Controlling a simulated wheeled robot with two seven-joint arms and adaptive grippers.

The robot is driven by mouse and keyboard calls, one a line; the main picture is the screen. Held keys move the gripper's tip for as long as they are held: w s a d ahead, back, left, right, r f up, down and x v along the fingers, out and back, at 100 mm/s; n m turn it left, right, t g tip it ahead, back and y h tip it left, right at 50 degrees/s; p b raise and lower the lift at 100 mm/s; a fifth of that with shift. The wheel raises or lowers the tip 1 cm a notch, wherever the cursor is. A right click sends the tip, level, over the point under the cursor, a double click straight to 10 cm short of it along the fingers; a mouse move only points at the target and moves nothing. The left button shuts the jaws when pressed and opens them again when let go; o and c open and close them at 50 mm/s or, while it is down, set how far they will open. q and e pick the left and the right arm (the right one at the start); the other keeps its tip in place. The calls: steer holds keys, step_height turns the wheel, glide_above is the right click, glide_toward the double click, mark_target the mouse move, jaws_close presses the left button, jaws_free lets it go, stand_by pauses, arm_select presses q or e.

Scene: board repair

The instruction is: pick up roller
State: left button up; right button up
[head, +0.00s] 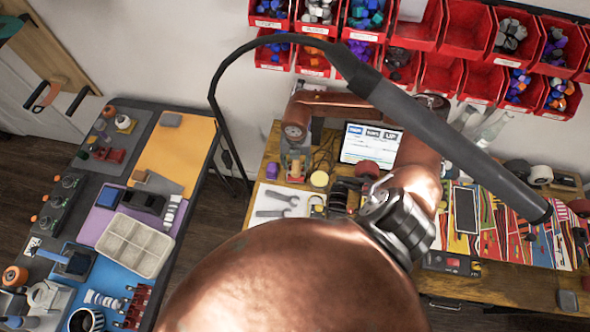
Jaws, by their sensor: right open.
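My right arm, copper with grey joints, fills the middle of the head view and hides much of the wooden workbench (500,283). My right gripper (296,170) is small and far off, above the left part of the bench, and open. I see nothing held in it. I cannot single out the roller with certainty. A blue piece with a handle (75,262) on the left table (205,118) resembles one, far from the right gripper. My left gripper is not in view.
Red bins (440,75) line the wall. A lit screen (370,143) stands at the back of the bench, with a dark phone-like slab (465,208) to the right. A beige tray (135,245) is on the left table. A dark hose arches over the bench.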

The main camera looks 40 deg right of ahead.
step_height(320, 180, down, 2)
steer(key=shift+s+f+b, duration=0.1)
steer(key=shift+f+b, duration=0.15)
steer(key=shift+b, duration=0.25)
steer(key=shift+r, duration=0.1)
steer(key=shift+c, duration=1.1)
steer(key=c, duration=0.9)
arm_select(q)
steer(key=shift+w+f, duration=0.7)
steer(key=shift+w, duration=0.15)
arm_select(e)
jaws_close()
